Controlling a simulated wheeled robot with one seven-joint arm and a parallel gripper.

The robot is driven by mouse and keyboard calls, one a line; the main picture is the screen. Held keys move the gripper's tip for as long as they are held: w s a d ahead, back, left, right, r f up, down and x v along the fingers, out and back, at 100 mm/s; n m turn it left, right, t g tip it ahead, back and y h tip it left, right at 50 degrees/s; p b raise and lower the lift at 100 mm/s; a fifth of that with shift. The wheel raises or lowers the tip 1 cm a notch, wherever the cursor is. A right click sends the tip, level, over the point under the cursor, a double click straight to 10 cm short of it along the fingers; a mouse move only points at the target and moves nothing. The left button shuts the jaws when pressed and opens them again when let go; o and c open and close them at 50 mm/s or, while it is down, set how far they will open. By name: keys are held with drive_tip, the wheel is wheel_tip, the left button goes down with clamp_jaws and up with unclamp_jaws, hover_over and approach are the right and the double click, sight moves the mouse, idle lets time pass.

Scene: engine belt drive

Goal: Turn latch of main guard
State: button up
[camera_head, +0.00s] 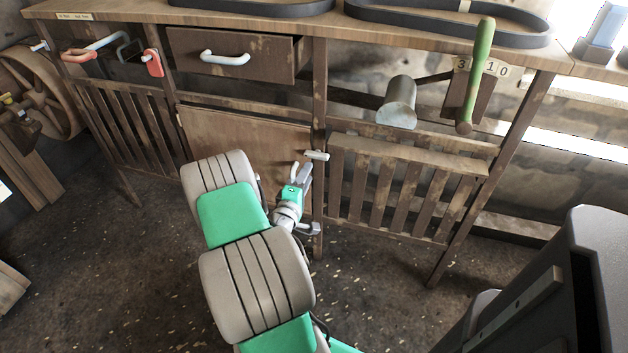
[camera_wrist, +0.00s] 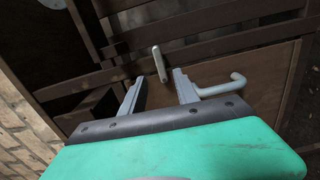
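The main guard (camera_head: 235,138) is a flat brown wooden panel in the middle of the bench front, and it looks closed. Its latch (camera_head: 317,155) is a small pale bar by the panel's upper right corner, lying roughly level across the edge toward the post. In the wrist view the latch (camera_wrist: 160,64) shows just beyond the gap between my fingertips. A pale handle (camera_head: 295,171) is on the panel beside it; in the wrist view the handle (camera_wrist: 222,86) is right of my right finger. My gripper (camera_wrist: 159,77) is open and empty, apparently short of the latch.
A slatted panel (camera_head: 405,190) is right of the post. Above are a drawer (camera_head: 235,55) with a white handle, a green-handled lever (camera_head: 478,75) and a grey cylinder (camera_head: 398,103). Black belts (camera_head: 450,18) lie on the bench top. The floor in front is clear.

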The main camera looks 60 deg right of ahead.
sight(315, 158)
drive_tip(key=shift+n, duration=0.3)
drive_tip(key=d, duration=0.5)
drive_tip(key=w+d+p, duration=0.1)
drive_tip(key=d, duration=0.1)
drive_tip(key=shift+d+f, duration=0.15)
drive_tip(key=shift+d, duration=0.2)
drive_tip(key=shift+c, duration=0.4)
clamp_jaws()
